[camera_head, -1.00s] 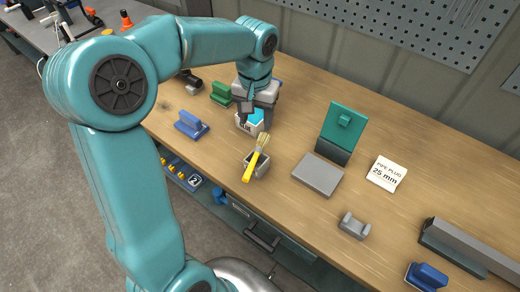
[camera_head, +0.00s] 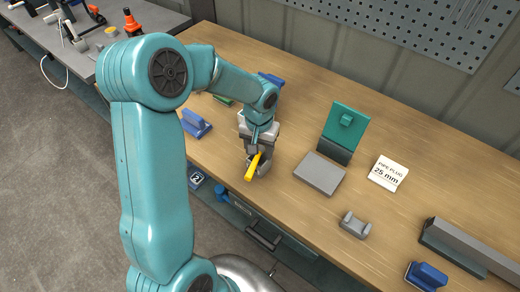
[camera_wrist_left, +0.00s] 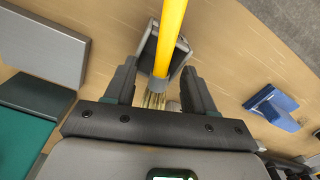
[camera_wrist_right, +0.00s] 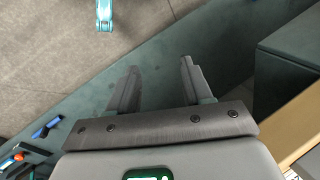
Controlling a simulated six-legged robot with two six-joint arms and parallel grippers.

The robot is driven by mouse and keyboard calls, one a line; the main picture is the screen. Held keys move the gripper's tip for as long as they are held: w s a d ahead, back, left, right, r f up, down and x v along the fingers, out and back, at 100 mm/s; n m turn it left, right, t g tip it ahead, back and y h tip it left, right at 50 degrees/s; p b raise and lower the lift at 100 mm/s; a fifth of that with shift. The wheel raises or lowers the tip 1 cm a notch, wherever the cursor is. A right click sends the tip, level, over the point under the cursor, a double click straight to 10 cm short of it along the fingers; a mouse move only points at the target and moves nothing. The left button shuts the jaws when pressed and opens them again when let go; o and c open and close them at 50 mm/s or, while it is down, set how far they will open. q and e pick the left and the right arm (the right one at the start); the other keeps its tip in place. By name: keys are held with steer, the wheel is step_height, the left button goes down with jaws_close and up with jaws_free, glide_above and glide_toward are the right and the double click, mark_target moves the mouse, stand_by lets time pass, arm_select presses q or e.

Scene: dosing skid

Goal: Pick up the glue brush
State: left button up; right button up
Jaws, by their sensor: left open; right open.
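The glue brush has a yellow handle (camera_head: 253,167) and leans in a small grey holder (camera_head: 264,170) near the front edge of the bench. In the left wrist view the handle (camera_wrist_left: 170,38) runs down between my open fingers, with pale bristles (camera_wrist_left: 153,99) at its lower end and the grey holder (camera_wrist_left: 181,55) beneath. My left gripper (camera_head: 256,153) is open around the brush, with a finger on each side; the wrist view shows a gap on both sides (camera_wrist_left: 159,80). My right gripper (camera_wrist_right: 158,72) is open and empty, over the floor and the bench's side.
A grey block (camera_head: 318,174), a green upright plate (camera_head: 343,131), a white pipe plug card (camera_head: 388,173) and a grey cradle (camera_head: 354,225) lie to the right of the brush. Bare bench (camera_head: 300,110) lies behind.

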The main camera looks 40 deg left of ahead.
arm_select(q)
steer(key=shift+a, duration=0.1)
jaws_close()
steer(key=shift+w+r, duration=0.1)
steer(key=shift+r, duration=0.05)
